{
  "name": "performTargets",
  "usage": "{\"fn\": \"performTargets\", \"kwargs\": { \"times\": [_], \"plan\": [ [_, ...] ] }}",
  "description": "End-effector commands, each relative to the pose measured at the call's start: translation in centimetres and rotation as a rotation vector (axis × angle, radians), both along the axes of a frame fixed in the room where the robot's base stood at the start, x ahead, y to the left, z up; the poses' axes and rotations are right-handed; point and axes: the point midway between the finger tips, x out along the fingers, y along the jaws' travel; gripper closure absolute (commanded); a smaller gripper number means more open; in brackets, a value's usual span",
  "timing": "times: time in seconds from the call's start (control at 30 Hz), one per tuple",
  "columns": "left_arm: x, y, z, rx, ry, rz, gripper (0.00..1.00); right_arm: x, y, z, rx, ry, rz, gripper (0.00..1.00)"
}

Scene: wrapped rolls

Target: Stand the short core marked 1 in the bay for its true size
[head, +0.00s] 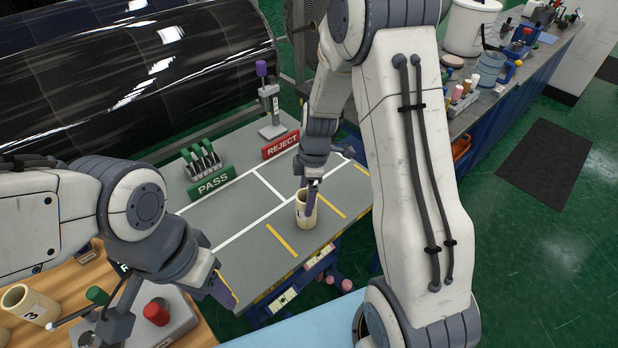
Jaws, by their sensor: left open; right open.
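A short cream core (301,219) stands upright on the grey table, between two yellow lines near the front edge. A dark mark shows on its side, but I cannot read it. My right gripper (311,195) is open and points down at the core's top. One finger overlaps the core's rim; I cannot tell whether it touches. My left gripper (226,292) is open and empty, left of the table's front corner. White and yellow lines divide the table (232,200) into bays. Another cream core marked 3 (30,306) is at the lower left.
A green PASS sign (212,182) and red REJECT sign (281,144) stand at the table's back, near a purple-topped stand (270,110). A device with a red knob (157,312) is at lower left. A large black roll (130,75) lies behind.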

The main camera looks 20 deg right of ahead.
Motion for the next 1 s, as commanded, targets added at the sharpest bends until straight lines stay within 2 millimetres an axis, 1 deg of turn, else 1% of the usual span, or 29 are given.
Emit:
{"fn": "performTargets", "kwargs": {
  "times": [0.03,0.1,0.2,0.3,0.47,0.57,0.67,0.7,0.77,0.8,0.87,0.9,1.0],
  "plan": [
    [0.0,0.0,-0.5,0.000,0.000,0.000,0.50,0.1,-0.2,1.1,-0.002,-0.008,0.001,0.01],
    [0.0,0.0,-0.8,0.000,0.000,0.000,0.50,0.1,-0.4,2.7,-0.001,-0.008,-0.001,0.01],
    [0.0,0.0,-1.1,0.000,0.000,-0.001,0.50,0.0,-0.6,4.7,-0.001,-0.007,-0.001,0.01],
    [0.0,0.0,-1.3,0.000,0.000,-0.001,0.50,-0.1,-0.8,6.2,-0.001,-0.005,0.000,0.01],
    [0.0,0.0,-1.4,0.000,0.000,-0.001,0.50,-0.3,-0.8,7.6,0.000,-0.001,-0.002,0.01],
    [0.0,0.0,-1.4,0.000,0.000,-0.001,0.50,-1.1,0.9,8.6,-0.001,0.006,-0.028,0.01],
    [0.0,0.0,-1.4,0.000,0.000,-0.001,0.50,-3.6,4.5,10.1,-0.002,0.020,-0.103,0.01],
    [0.0,0.0,-1.4,0.000,0.000,-0.001,0.50,-5.0,6.3,10.8,-0.004,0.026,-0.145,0.01],
    [0.0,0.0,-1.4,0.000,0.000,-0.001,0.50,-7.7,8.9,11.8,-0.005,0.038,-0.218,0.01],
    [0.0,0.0,-1.4,0.000,0.000,-0.001,0.50,-9.7,10.3,12.3,-0.006,0.047,-0.272,0.01],
    [0.0,0.0,-1.4,0.000,0.000,-0.001,0.50,-12.7,12.0,12.9,-0.009,0.060,-0.352,0.01],
    [0.0,0.0,-1.4,0.000,0.000,-0.001,0.50,-14.6,12.8,13.2,-0.011,0.066,-0.404,0.01],
    [0.0,0.0,-1.4,0.000,0.000,-0.001,0.50,-18.8,14.0,13.6,-0.013,0.081,-0.520,0.01]
  ]
}}
